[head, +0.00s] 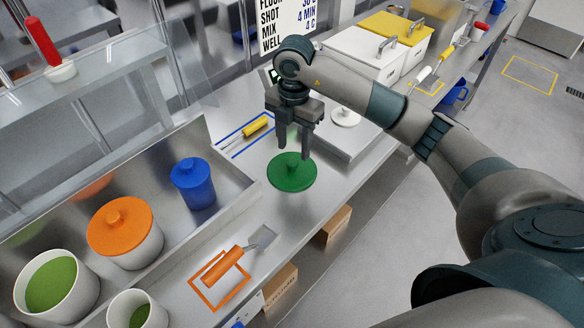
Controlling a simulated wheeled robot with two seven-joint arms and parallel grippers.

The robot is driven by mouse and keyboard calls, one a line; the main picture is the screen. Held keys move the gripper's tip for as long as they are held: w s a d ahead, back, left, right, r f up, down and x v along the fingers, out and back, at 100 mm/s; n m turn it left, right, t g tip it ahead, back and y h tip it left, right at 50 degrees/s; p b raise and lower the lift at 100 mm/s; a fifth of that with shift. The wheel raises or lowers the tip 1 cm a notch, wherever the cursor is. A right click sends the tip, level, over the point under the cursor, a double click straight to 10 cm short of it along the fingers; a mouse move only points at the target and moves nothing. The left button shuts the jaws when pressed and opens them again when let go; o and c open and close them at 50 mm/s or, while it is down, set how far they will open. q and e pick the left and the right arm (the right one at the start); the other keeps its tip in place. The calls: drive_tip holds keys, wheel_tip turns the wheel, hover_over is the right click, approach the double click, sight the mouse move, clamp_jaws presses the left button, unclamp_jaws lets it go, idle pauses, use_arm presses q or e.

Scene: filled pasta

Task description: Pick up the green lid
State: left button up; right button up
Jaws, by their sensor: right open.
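The green lid (291,176) is a round disc with a small knob on top, lying flat on the steel counter. My right gripper (293,153) points down directly over the lid, its two fingers apart around or just above the knob. I cannot tell whether the fingertips touch the lid. The gripper holds nothing that I can see. My left gripper is not in view.
An orange-handled scraper (222,264) and a yellow-handled tool (256,126) lie nearby. Cardboard boxes (336,224) sit below the counter.

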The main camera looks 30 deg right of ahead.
sight(292, 163)
drive_tip(key=shift+f, duration=0.15)
drive_tip(key=shift+w+a+f+p, duration=0.1)
drive_tip(key=shift+w+f+p, duration=0.05)
drive_tip(key=shift+f+p, duration=0.8)
wheel_tip(292, 163, down, 2)
drive_tip(key=shift+p, duration=0.5)
drive_tip(key=shift+f, duration=0.6)
clamp_jaws()
